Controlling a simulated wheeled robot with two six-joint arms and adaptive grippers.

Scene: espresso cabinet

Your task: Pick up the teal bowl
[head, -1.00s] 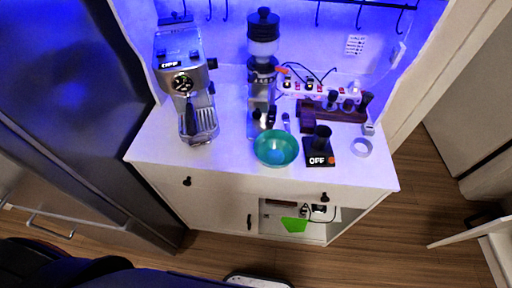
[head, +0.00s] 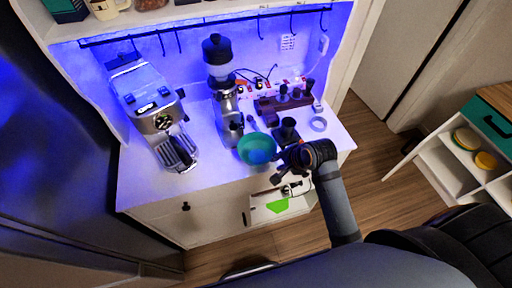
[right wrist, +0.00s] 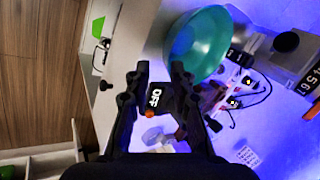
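The teal bowl (head: 257,148) stands upright near the front edge of the white cabinet top, right of the espresso machine. My right gripper (head: 282,167) is at the cabinet's front edge, just right of and in front of the bowl, apart from it as far as I can tell. In the right wrist view the bowl (right wrist: 208,40) shows large, beyond and to the right of the fingertips. My right gripper's fingers (right wrist: 160,75) are spread with nothing held between them; a small black scale (right wrist: 165,95) shows through the gap. My left gripper is not in view.
The espresso machine (head: 156,115) stands left of the bowl and the grinder (head: 222,80) behind it. A dark cup (head: 288,131) is close right of the bowl, with a white ring (head: 318,124) further right. Some counter left of the bowl is clear.

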